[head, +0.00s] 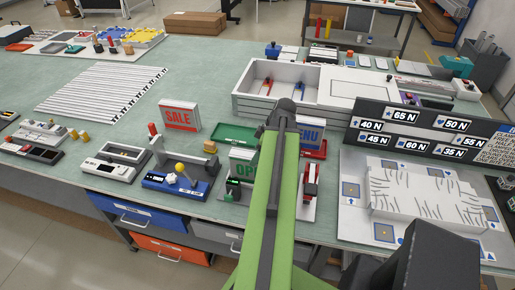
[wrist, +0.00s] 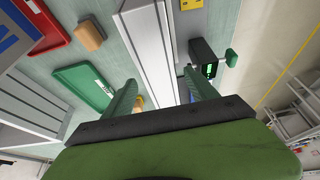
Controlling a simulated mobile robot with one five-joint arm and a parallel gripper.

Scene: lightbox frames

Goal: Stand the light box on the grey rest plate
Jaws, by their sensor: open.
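In the wrist view, my gripper (wrist: 160,95) is open, its green fingers on either side of a pale grey-white upright box. I cannot tell whether they touch it. This box appears to be the light box lettered OPEN (head: 241,160), partly hidden behind my arm in the head view. A SALE light box (head: 180,116) stands to the left, and a MENU light box (head: 311,137) stands at a red tray. A pale grey plate (head: 306,213) shows around my arm; I cannot tell whether it is the rest plate.
A green tray (wrist: 84,83) and a red tray (wrist: 40,28) lie beside the held-over area. A white crate (head: 250,104) stands behind, and a weight board (head: 425,133) at right.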

